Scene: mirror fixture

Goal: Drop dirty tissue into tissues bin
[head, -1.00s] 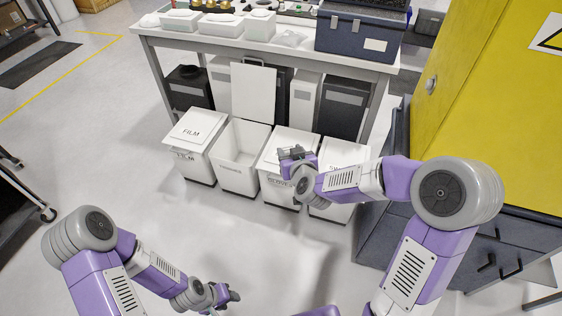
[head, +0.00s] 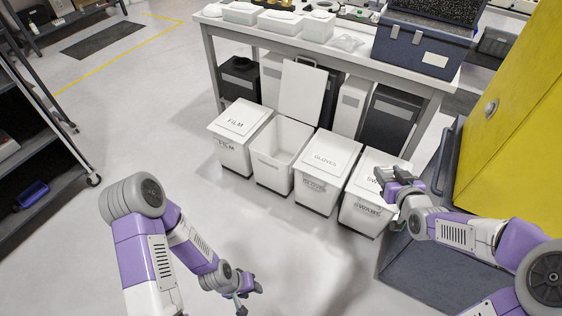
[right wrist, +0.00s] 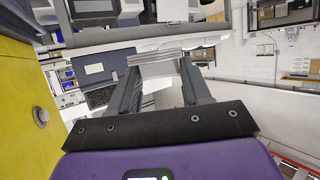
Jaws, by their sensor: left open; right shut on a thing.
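A white bin with its lid raised (head: 262,160) stands second from the left in the row under the table; its front label is too small to read. Its inside looks empty from here. My right gripper (head: 384,182) is over the front of the SWABS bin, to the right of the open bin. In the right wrist view it (right wrist: 157,82) is shut on a pale, thin thing, the dirty tissue (right wrist: 157,62), at the fingertips. The tissue is not clear in the head view. My left gripper (head: 248,297) is open and empty, low over the floor.
Closed bins marked FILM (head: 236,124), GLOVES (head: 325,160) and SWABS (head: 372,181) flank the open one. The table (head: 345,62) behind holds white boxes and a blue case (head: 424,45). A yellow cabinet (head: 510,120) stands right, a dark shelf (head: 40,160) left. Floor in front is clear.

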